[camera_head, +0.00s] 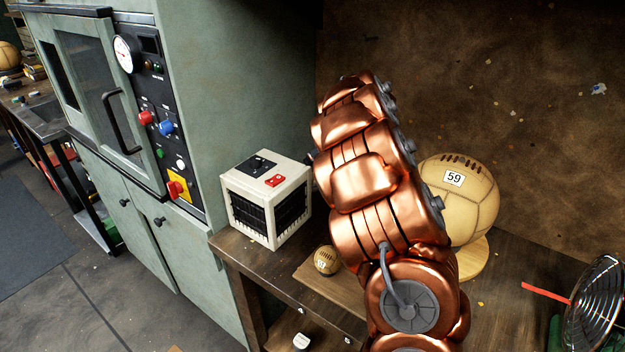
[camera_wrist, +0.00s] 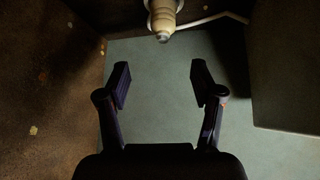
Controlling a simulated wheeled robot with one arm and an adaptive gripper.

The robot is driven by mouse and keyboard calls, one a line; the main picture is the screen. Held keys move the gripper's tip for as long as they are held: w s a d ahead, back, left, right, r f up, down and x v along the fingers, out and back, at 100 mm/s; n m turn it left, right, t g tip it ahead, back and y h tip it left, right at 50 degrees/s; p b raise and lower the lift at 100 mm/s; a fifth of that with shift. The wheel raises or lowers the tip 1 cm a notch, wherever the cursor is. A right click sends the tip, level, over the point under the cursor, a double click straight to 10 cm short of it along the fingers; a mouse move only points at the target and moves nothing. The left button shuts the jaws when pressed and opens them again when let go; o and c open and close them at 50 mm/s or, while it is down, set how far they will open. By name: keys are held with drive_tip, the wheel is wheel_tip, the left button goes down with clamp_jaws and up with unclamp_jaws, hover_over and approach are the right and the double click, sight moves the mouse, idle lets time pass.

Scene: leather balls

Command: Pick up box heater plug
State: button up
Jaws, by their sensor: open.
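The box heater (camera_head: 240,213) is a cream box with dark grilles and red switches on top, standing at the left end of the wooden bench in the head view. In the wrist view a cream, rounded, plug-like piece (camera_wrist: 163,18) with a pale cord (camera_wrist: 208,18) shows at the top edge, partly cut off. It looks like the heater plug. My gripper (camera_wrist: 161,84) is open and empty, with its two dark fingers apart. The plug lies beyond the fingertips, roughly in line with the gap. In the head view my gripper is hidden behind my copper arm.
The green cabinet (camera_head: 230,90) stands left of the heater. A large ball marked 59 (camera_head: 470,205) and a small ball (camera_head: 326,260) are on the bench (camera_head: 520,265). A wire fan (camera_head: 597,305) is at right. A dark block (camera_wrist: 286,65) fills the wrist view's upper right.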

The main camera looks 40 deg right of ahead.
drive_tip(key=shift+g, duration=0.3)
drive_tip(key=shift+w+a+f+p, duration=0.15)
drive_tip(key=shift+w+f, duration=0.35)
drive_tip(key=shift+f, duration=0.9)
drive_tip(key=shift+w+f+p, duration=0.2)
drive_tip(key=shift+w+f, duration=0.25)
drive_tip(key=shift+f, duration=1)
drive_tip(key=shift+w+a+f+p, duration=0.15)
drive_tip(key=shift+w+f, duration=0.35)
drive_tip(key=shift+f, duration=0.9)
drive_tip(key=c, duration=1.1)
